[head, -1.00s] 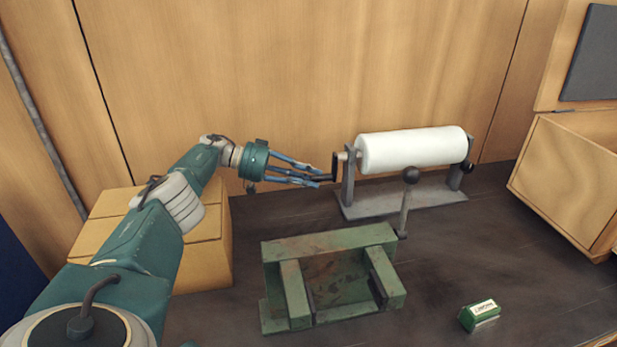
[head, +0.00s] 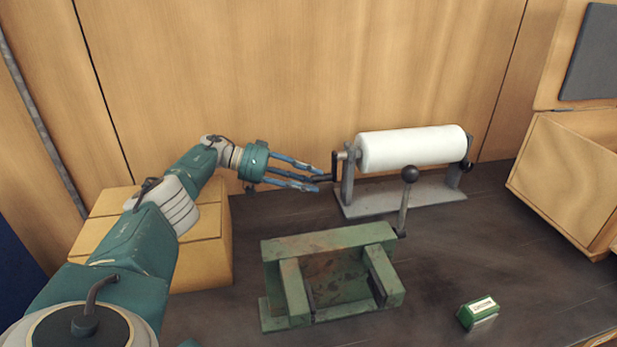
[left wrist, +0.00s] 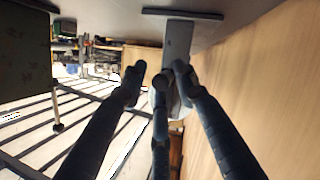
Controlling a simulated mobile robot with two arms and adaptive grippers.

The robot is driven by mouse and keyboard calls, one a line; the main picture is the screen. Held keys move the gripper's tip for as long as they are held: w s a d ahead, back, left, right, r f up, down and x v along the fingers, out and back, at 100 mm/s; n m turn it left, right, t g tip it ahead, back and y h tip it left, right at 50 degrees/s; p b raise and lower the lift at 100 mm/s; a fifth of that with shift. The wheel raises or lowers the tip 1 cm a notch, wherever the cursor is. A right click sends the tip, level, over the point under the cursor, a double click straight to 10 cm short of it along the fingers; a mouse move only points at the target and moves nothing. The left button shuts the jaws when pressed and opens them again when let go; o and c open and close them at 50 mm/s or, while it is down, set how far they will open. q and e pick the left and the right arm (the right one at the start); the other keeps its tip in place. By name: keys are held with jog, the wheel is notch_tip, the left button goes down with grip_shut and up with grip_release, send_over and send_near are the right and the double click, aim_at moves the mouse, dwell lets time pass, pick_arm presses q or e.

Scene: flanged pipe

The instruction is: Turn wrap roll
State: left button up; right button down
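The wrap roll (head: 412,149) is a white cylinder lying level on a grey stand (head: 400,197) against the back wall. A dark crank (head: 336,165) is at its left end, with its handle pointing left. My left gripper (head: 318,179) is at this handle, with its blue fingers spread apart around it. In the left wrist view the round handle end (left wrist: 164,79) shows between the fingertips, with gaps on either side. Contact with the fingers cannot be told. My right gripper is not in view.
A green metal fixture (head: 330,236) stands in front of the roll, with a ball-topped lever (head: 405,202) beside it. A small green box (head: 478,312) lies at front right. A cardboard-coloured box (head: 206,260) stands under my left arm. An open wooden crate (head: 560,185) is at right.

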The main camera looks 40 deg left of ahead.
pick_arm(q)
jog(key=shift+o, duration=0.2)
jog(key=shift+w+f, duration=0.1)
jog(key=shift+f, duration=0.15)
jog(key=shift+r, duration=0.15)
jog(key=shift+w+a+r, duration=0.1)
jog(key=shift+r, duration=0.1)
notch_tip(320, 180, up, 9)
jog(key=shift+r, duration=0.2)
jog(key=shift+r, duration=0.1)
dwell(0.4)
